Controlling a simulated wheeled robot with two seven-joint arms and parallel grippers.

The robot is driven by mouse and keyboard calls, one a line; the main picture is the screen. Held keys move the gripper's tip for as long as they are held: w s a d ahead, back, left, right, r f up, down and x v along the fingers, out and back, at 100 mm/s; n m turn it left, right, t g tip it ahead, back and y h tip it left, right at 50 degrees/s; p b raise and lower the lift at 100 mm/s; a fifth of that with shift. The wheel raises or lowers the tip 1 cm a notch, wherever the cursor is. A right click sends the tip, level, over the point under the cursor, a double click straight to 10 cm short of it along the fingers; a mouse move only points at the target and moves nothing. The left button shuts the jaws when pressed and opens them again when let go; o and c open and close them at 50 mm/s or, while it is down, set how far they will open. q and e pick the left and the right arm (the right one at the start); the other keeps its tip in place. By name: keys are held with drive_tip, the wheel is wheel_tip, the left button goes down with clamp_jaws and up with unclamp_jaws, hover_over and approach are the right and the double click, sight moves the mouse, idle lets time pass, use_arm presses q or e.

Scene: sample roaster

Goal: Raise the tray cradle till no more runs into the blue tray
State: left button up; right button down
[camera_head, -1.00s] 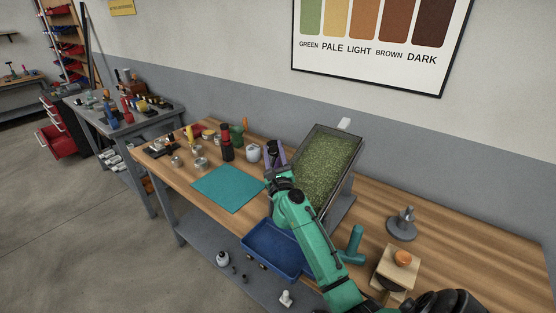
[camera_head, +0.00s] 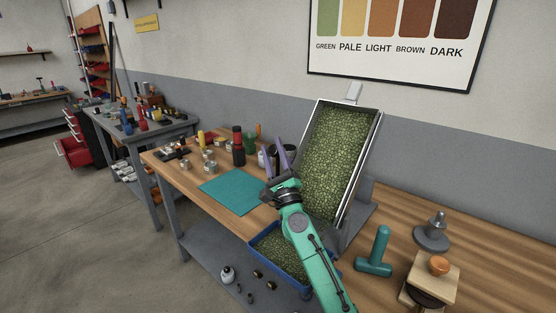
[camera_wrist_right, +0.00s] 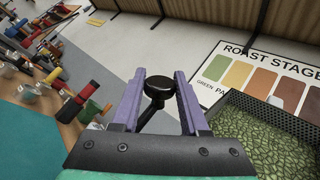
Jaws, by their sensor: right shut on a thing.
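The tray cradle (camera_head: 376,122), a steep metal-rimmed tray full of green beans (camera_head: 332,160), tilts on the bench with its far end raised. Its beans also show in the wrist view (camera_wrist_right: 265,140). The blue tray (camera_head: 297,287) sits below its lower end and holds a layer of green beans; my right arm covers part of it. My right gripper (camera_head: 277,160) is left of the cradle. In the wrist view its purple fingers (camera_wrist_right: 160,85) are shut on a black round knob (camera_wrist_right: 160,97) on a thin rod. My left gripper is out of view.
A teal mat (camera_head: 230,193) lies left of my right arm. Jars and cans (camera_head: 210,166) stand behind it. A teal T-shaped tool (camera_head: 377,252), a grey tamper-like piece (camera_head: 433,235) and a wooden block with an orange knob (camera_head: 438,266) stand at right.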

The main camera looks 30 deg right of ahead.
drive_tip(key=shift+s+a+f+n+t+y+b, duration=0.1)
drive_tip(key=shift+a+f+n+t+y+b, duration=0.15)
drive_tip(key=shift+a+n+y+b, duration=0.25)
drive_tip(key=shift+s+a+f+n+t+y+b, duration=0.1)
drive_tip(key=shift+a+f+n+t+y+b, duration=0.15)
drive_tip(key=shift+n+b, duration=0.35)
drive_tip(key=shift+a, duration=0.1)
drive_tip(key=shift+c, duration=2.3)
unclamp_jaws()
drive_tip(key=shift+r, duration=0.1)
drive_tip(key=shift+o, duration=0.2)
drive_tip(key=shift+r, duration=0.1)
